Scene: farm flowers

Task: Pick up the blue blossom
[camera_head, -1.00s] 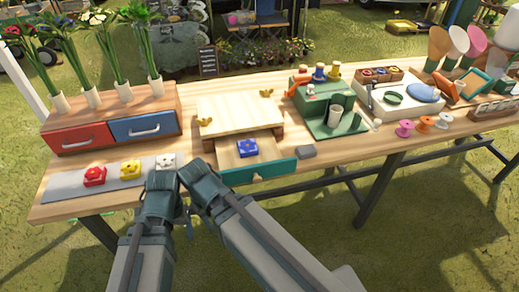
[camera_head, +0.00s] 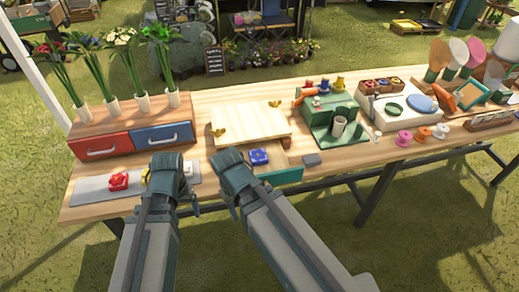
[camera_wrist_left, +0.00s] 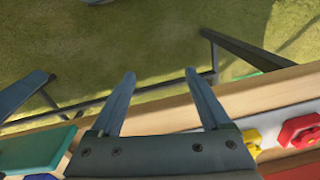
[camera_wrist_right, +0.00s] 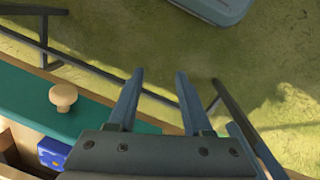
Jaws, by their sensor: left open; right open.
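In the head view my right arm's end (camera_head: 230,168) is just left of the blossom. My left gripper (camera_wrist_left: 160,95) is open and empty, near the table's front edge by the grey mat.
A red blossom (camera_head: 118,181) lies on the grey mat (camera_head: 90,190); a yellow one (camera_wrist_left: 252,138) is beside it, partly hidden by my left arm in the head view. A red-and-blue drawer box (camera_head: 163,134) stands behind. A grey block (camera_head: 311,160) is right of the drawer.

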